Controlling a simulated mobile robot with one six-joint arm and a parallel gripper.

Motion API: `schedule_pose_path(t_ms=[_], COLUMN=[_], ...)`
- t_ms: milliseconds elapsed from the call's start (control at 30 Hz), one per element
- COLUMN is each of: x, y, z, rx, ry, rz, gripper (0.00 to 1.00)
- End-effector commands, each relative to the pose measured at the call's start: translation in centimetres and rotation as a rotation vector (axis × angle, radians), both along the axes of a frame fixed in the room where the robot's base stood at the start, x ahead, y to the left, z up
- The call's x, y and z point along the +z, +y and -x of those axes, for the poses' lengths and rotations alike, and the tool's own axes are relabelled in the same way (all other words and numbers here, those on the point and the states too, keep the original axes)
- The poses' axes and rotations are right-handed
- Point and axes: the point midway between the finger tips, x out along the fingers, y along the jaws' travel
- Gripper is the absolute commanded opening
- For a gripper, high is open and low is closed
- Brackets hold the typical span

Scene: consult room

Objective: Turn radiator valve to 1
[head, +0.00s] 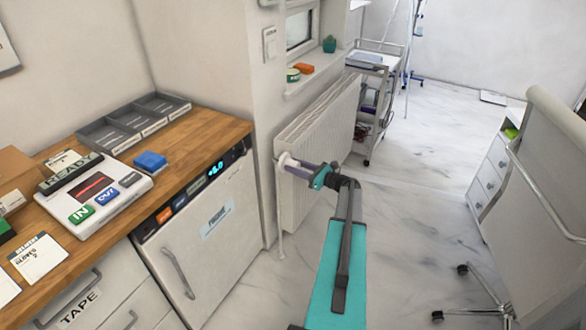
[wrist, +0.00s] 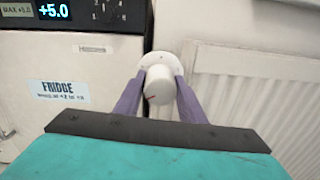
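The radiator valve (wrist: 162,84) is a white round knob with a small red mark low on its left side. It sits at the left end of the white radiator (head: 318,140), and its white knob also shows in the head view (head: 286,160). My gripper (wrist: 162,92) has a purple finger on each side of the knob. Both fingers appear to touch it, with no clear gap. The number scale on the valve is too small to read. In the head view my gripper (head: 300,169) reaches left to the valve.
A white fridge (head: 212,225) with a +5.0 display stands left of the valve, under a wooden counter (head: 185,160). A windowsill (head: 312,80) is above the radiator. Floor between is clear.

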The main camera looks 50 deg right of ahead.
Motion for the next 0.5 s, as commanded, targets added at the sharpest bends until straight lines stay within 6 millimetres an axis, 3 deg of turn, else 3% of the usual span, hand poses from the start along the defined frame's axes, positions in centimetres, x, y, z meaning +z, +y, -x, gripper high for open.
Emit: schedule_pose_path(t_ms=[33, 67, 167, 500], x=[0.0, 0.1, -0.1, -0.3], y=[0.1, 1.8, 0.7, 0.4], z=[0.0, 0.1, 0.0, 0.0], rx=[0.001, 0.004, 0.008, 0.009], ry=[0.0, 0.001, 0.0, -0.015], rz=[0.0, 0.0, 0.002, 0.063], gripper=[0.14, 0.15, 0.14, 0.14])
